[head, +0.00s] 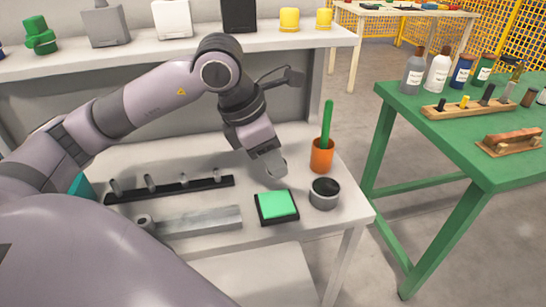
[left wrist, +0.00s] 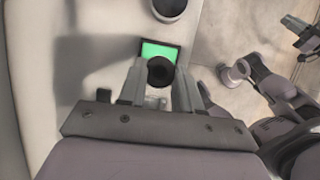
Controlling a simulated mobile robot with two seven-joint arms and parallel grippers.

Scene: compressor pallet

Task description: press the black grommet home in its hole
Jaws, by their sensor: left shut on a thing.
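My left gripper (head: 272,165) hangs above the right part of the white workbench, fingers pointing down. In the left wrist view its fingers (left wrist: 160,85) are shut on a round black piece, which looks like the black grommet (left wrist: 160,71). The grommet cannot be made out in the head view. A green pad in a black tray (head: 277,206) lies in front of the gripper; it also shows just beyond the fingers in the left wrist view (left wrist: 160,51). I cannot make out the hole for certain. What looks like my right gripper (left wrist: 305,38) is at the wrist view's right edge, its jaws unclear.
A grey cup (head: 324,193) and an orange cup with a green stick (head: 322,155) stand right of the gripper. A grey metal bar (head: 205,221) and a black rack with pegs (head: 170,190) lie left. A green table (head: 450,125) stands farther right.

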